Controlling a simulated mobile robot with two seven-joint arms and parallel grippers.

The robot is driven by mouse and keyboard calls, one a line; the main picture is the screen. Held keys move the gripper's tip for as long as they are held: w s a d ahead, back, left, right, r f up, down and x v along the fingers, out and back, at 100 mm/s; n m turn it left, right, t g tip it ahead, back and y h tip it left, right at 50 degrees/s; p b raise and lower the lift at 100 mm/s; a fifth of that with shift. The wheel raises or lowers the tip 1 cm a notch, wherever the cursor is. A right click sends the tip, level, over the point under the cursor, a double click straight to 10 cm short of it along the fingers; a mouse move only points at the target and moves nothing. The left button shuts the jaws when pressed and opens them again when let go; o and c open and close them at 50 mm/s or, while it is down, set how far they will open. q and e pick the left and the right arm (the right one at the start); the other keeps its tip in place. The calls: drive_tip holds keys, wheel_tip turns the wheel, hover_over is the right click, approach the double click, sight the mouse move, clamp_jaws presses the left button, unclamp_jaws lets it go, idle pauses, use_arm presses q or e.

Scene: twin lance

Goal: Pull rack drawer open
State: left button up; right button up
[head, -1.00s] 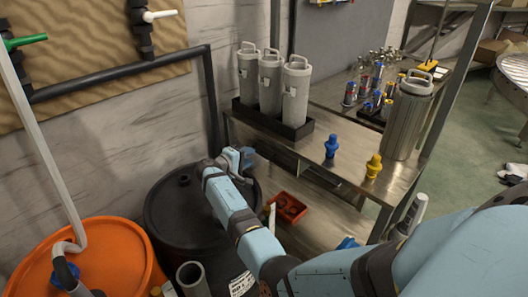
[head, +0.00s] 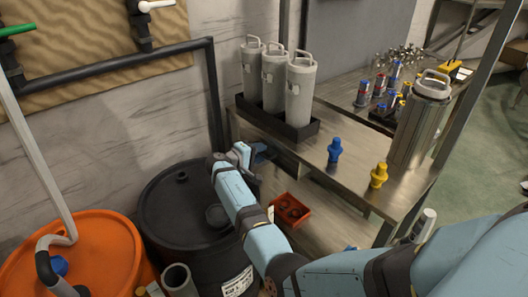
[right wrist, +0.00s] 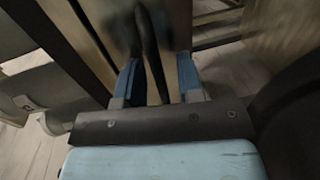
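The steel rack table (head: 352,150) stands right of the black drum. The rack drawer lies under its top near the left end, mostly hidden in the head view by my right arm and shadow. My right gripper (head: 256,154) is at the drawer's front. In the right wrist view, its two blue fingers (right wrist: 160,82) are spread apart, with a dark bar-like handle (right wrist: 147,42) running between them. A gap shows on the right side of the handle. The metal drawer front (right wrist: 171,30) is behind it. My left gripper is not in view.
A black drum (head: 165,215) stands close under my right forearm, with an orange drum (head: 100,245) to its left. Grey canisters (head: 300,90), a blue fitting (head: 335,149) and a yellow fitting (head: 379,175) stand on the table. An orange bin (head: 290,211) sits below.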

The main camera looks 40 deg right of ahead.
drive_tip(key=shift+d, duration=0.15)
clamp_jaws()
idle(0.4)
